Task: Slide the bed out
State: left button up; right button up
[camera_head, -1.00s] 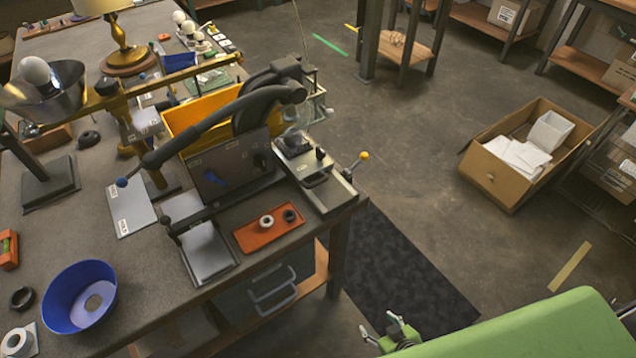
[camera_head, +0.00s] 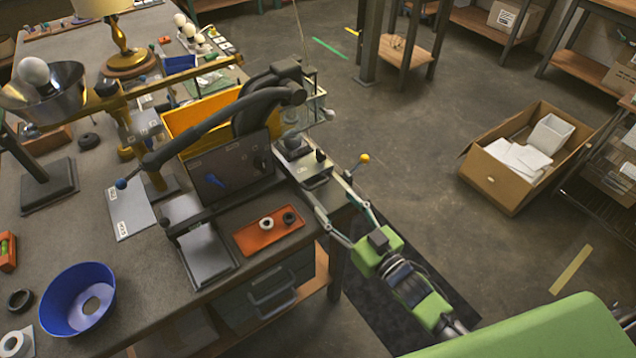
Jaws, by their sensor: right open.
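A small grey metal machine with a flat bed (camera_head: 313,170) sits at the right corner of the workbench, with a black knob on top. A lever with a yellow ball (camera_head: 364,158) stands at its right side. My right gripper (camera_head: 325,182) has come in from the lower right, from beyond the bench edge. Its two long fingers are spread, one on each side of the bed's front end. Nothing shows clamped between them; whether either finger touches the bed I cannot tell. My left gripper is out of view.
An orange tray (camera_head: 254,238) with small rings lies left of the gripper. A dark upright panel (camera_head: 232,178) and yellow bin (camera_head: 198,116) stand behind. A blue bowl (camera_head: 66,310) is at the lower left. Floor right of the bench is open, with a cardboard box (camera_head: 497,185).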

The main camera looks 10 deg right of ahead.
aim_at(318, 184)
jog(key=p+x, duration=0.1)
jog(key=x, duration=0.7)
jog(key=shift+w+a+f, duration=0.1)
jog(key=shift+w+a, duration=0.05)
jog(key=shift+w, duration=0.25)
jog(key=c, duration=1.3)
jog(key=shift+s, duration=0.1)
jog(key=shift+c, duration=0.2)
